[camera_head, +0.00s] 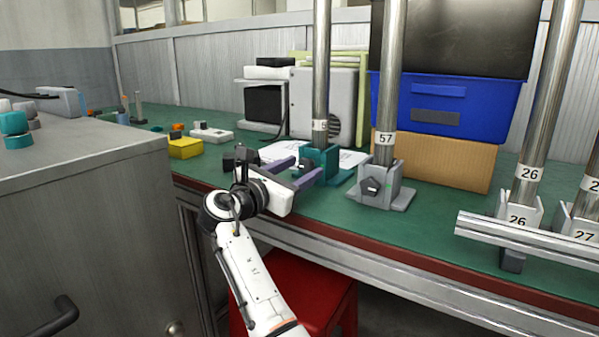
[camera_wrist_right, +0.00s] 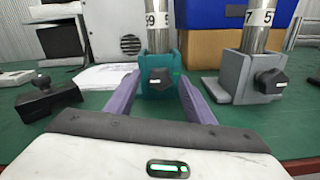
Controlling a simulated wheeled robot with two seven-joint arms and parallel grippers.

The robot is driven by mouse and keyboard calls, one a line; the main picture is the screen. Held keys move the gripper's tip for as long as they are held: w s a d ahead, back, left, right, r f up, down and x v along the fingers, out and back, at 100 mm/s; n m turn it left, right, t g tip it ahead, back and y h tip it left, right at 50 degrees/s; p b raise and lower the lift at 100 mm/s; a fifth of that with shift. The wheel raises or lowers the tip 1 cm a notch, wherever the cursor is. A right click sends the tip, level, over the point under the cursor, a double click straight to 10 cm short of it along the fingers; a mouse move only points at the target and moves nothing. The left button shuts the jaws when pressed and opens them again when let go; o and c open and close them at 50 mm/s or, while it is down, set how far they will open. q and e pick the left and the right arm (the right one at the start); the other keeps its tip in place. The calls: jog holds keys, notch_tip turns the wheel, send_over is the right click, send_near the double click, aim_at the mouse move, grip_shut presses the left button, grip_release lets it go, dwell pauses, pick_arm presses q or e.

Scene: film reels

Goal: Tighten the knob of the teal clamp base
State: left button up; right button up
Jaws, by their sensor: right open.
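The teal clamp base (camera_head: 330,160) stands on the green bench and holds an upright metal pole (camera_head: 321,60). In the right wrist view the teal clamp base (camera_wrist_right: 178,87) is centred, and its dark knob (camera_wrist_right: 160,78) faces my right gripper. My left gripper is not in view.
A grey clamp base (camera_head: 385,190) with pole 57 stands just right of the teal one. More poles (camera_head: 528,175) stand farther right. A blue bin (camera_head: 440,105) sits on a cardboard box behind. A black handled object (camera_wrist_right: 45,98) lies left. A grey cabinet (camera_head: 90,200) stands left.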

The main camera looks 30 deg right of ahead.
jog(key=c, duration=1.1)
